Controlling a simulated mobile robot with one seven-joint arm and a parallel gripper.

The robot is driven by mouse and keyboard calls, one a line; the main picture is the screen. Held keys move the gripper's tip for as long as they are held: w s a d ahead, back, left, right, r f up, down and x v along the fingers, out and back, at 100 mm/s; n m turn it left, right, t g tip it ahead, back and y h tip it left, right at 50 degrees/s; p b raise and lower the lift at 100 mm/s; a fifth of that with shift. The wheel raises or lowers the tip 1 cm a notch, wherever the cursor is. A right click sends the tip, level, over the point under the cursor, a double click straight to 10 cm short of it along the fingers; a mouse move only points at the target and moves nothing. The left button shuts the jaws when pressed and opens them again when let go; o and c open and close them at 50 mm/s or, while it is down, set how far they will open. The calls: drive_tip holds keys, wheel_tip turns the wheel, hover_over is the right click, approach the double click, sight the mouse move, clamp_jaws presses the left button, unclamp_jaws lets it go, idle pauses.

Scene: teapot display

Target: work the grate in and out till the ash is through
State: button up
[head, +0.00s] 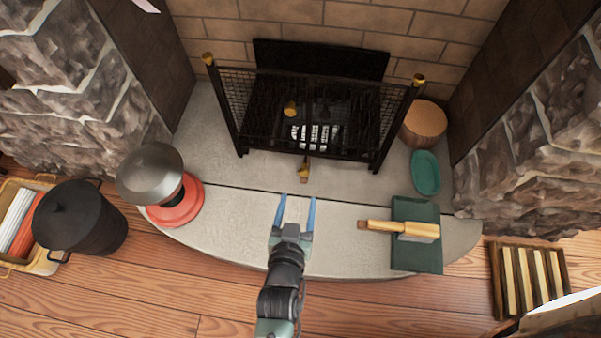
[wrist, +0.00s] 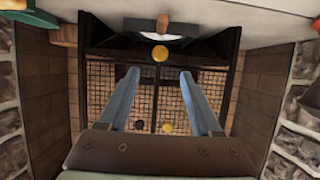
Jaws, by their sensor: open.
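A black fire basket with mesh front (head: 312,110) stands in the brick fireplace; its mesh also shows in the wrist view (wrist: 100,88). Pale, barred patches of the grate (head: 315,134) show low inside it. A small wooden handle with a brass part (head: 304,172) sticks out low at the front; a wooden handle (wrist: 162,22) and a yellow round knob (wrist: 159,54) show in the wrist view. My gripper (head: 297,200) is open and empty over the pale hearth, in front of the handle and apart from it. Its blue fingers (wrist: 158,78) are spread. I cannot make out ash.
A green dish (head: 426,172) and log piece (head: 424,122) are by the basket. Stone walls flank it.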

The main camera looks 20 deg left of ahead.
drive_tip(key=p+v, duration=0.1)
drive_tip(key=v, duration=0.2)
drive_tip(key=shift+s+d, duration=0.1)
drive_tip(key=shift+s, duration=0.25)
